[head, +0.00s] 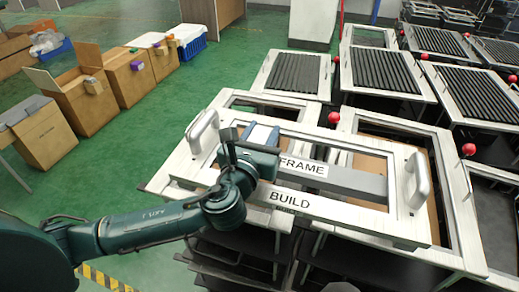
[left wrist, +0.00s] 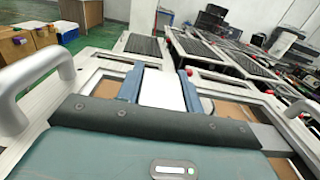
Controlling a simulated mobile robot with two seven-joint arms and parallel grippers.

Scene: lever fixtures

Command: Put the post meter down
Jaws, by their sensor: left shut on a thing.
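My left gripper (head: 261,133) reaches in from the left over a pale frame with two handles. In the left wrist view its two blue-grey fingers (left wrist: 161,88) are shut on a white, flat-faced thing (left wrist: 163,90), which I take to be the post meter. In the head view the wrist and fingers hide most of it. I cannot tell whether its underside touches the frame.
The pale frame (head: 350,214) carries "FRAME" and "BUILD" labels, a raised handle at each end and a grey crossbar (head: 345,182). Red-knobbed levers (head: 334,118) and ribbed panels (head: 395,71) stand behind. Cardboard boxes (head: 86,98) sit at left; green floor between is clear.

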